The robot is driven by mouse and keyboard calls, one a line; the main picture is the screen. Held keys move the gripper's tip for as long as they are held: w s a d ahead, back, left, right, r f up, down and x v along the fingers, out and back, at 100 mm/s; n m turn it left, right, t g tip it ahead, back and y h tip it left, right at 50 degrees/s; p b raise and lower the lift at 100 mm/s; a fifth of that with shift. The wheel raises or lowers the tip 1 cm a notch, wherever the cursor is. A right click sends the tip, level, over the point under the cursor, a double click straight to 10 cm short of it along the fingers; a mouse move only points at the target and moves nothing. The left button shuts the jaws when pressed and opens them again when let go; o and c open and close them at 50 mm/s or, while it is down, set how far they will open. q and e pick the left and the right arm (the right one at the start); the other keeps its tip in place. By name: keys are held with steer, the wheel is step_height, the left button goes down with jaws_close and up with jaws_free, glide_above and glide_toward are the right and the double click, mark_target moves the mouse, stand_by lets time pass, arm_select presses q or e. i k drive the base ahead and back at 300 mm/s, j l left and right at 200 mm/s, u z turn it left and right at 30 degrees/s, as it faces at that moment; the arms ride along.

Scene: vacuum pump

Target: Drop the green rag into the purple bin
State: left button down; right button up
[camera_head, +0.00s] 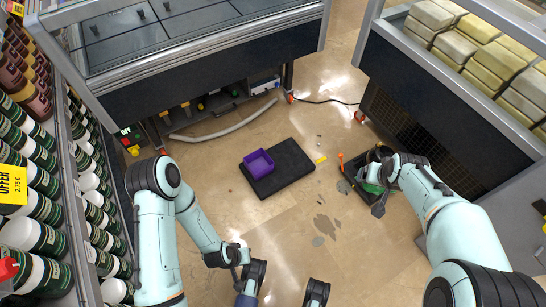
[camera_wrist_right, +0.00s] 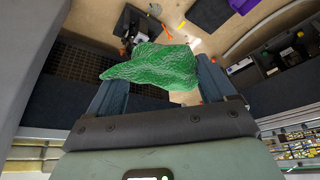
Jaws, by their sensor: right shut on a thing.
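The green rag (camera_wrist_right: 150,66) hangs bunched between the fingers of my right gripper (camera_wrist_right: 160,85) in the right wrist view. The purple bin (camera_head: 258,163) stands open on the left part of a black mat (camera_head: 290,168), well left of the rag. Its inside looks empty. My left gripper (camera_head: 250,280) is low in the head view, below the bin; its fingertips are not clear.
The dark tray (camera_head: 352,168) with an orange-handled tool lies under my right gripper. A yellow piece (camera_head: 321,160) lies beside the mat. A pale hose (camera_head: 225,128) lies by the back counter. Stocked shelves (camera_head: 40,190) line the left. Floor between mat and tray is mostly clear, with dark stains.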

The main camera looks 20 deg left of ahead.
mark_target(262, 169)
steer(key=i+j, duration=0.25)
steer(key=j, duration=0.2)
steer(key=i+j, duration=0.3)
steer(key=i+j+u, duration=0.15)
steer(key=j+u, duration=0.15)
steer(key=i+j+u, duration=0.3)
steer(key=k+u, duration=0.1)
steer(key=u, duration=0.65)
